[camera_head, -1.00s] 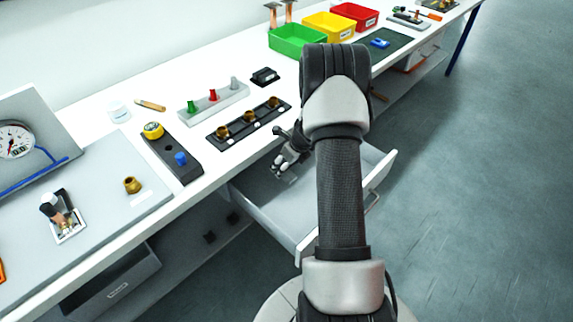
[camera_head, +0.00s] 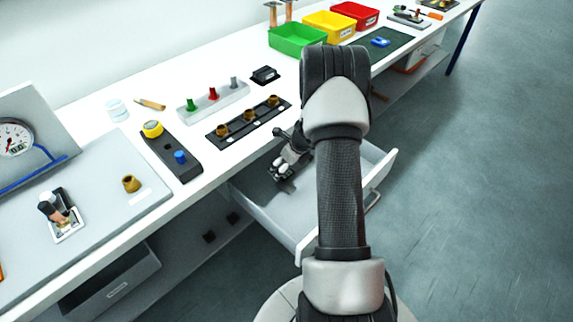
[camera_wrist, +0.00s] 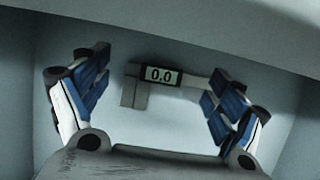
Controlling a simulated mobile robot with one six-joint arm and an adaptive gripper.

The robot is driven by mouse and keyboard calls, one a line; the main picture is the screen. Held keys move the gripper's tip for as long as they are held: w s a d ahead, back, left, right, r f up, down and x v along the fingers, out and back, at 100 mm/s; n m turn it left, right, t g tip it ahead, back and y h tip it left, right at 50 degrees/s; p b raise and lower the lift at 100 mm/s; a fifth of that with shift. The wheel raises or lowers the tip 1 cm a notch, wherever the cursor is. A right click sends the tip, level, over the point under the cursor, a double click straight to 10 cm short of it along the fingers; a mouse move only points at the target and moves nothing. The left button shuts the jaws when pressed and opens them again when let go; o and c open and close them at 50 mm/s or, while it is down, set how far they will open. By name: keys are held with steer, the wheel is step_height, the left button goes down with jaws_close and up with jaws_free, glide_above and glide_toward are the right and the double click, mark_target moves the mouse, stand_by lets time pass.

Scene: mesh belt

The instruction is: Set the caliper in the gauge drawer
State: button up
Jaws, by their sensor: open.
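The caliper (camera_wrist: 190,81), grey with a display reading 0.0, lies on the floor of the gauge drawer in the wrist view. The gauge drawer (camera_head: 269,217) is pulled out from under the bench in the head view, with its front at the right. My gripper (camera_head: 281,172) is down inside the drawer. In the wrist view my gripper (camera_wrist: 155,95) is open, its blue-padded fingers spread wide on either side of the caliper's middle. The right finger overlaps the caliper's right end in the picture; I cannot tell whether they touch. My arm hides part of the drawer.
The white bench (camera_head: 130,85) runs along the drawer's back side. A black holder (camera_head: 249,124) with brass fittings stands near its edge, beside a dark block (camera_head: 171,155) with yellow and blue knobs. Green (camera_head: 298,40), yellow (camera_head: 328,27) and red (camera_head: 354,16) bins stand farther back.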

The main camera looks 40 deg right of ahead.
steer(key=w+p+v, duration=0.1)
steer(key=p+v, duration=0.5)
steer(key=v, duration=0.7)
steer(key=s+a+r+n+y, duration=0.1)
steer(key=s+a+r+n, duration=0.1)
steer(key=a+r+n, duration=1.55)
steer(key=s+a+r+n, duration=0.5)
steer(key=s+a+n, duration=0.2)
steer(key=s+n, duration=0.2)
steer(key=s+a+r+n+h, duration=0.1)
steer(key=s+a+r+n, duration=0.4)
steer(key=s, duration=0.6)
steer(key=shift+s+a+n, duration=0.3)
steer(key=shift+a+n, duration=0.85)
steer(key=shift+n, duration=0.7)
steer(key=shift+c, duration=0.3)
